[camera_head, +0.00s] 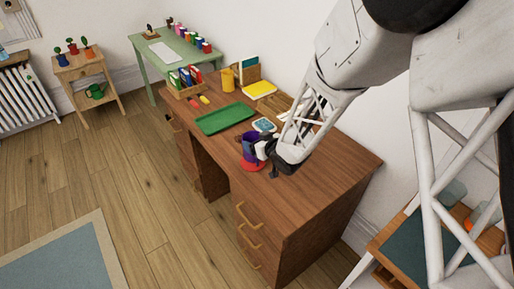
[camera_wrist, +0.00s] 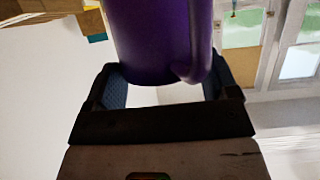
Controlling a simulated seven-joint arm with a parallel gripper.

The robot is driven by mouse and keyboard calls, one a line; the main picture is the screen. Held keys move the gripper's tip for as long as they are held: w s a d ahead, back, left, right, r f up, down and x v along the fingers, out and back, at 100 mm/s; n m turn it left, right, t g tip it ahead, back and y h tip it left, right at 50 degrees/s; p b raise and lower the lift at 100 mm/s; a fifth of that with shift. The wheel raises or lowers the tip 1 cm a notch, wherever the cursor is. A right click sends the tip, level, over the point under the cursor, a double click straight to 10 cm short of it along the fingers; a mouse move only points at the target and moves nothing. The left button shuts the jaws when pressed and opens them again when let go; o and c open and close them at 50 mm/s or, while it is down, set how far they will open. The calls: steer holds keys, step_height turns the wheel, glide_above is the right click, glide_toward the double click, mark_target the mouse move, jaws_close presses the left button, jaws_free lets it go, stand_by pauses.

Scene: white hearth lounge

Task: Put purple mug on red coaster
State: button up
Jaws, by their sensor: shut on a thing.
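The purple mug (camera_head: 249,139) is upright near the front edge of the brown desk (camera_head: 325,185) in the head view. In the wrist view the mug (camera_wrist: 155,40) fills the top middle, with its handle on the right. My gripper (camera_head: 262,148) is shut on the mug from the right side. The red coaster (camera_head: 251,165) lies on the desk just below the mug in the picture, partly hidden behind the mug and gripper. I cannot tell whether the mug touches the coaster or hangs just above it.
A yellow cup (camera_head: 227,80), yellow pad (camera_head: 260,89) and books (camera_head: 185,77) stand farther back. The desk's right front top is clear.

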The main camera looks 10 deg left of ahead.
steer(key=shift+w+a, duration=0.15)
steer(key=shift+w, duration=0.2)
steer(key=shift+f, duration=0.1)
steer(key=shift+f, duration=1.65)
steer(key=shift+f, duration=0.15)
steer(key=o, duration=1.3)
steer(key=shift+v, duration=6.1)
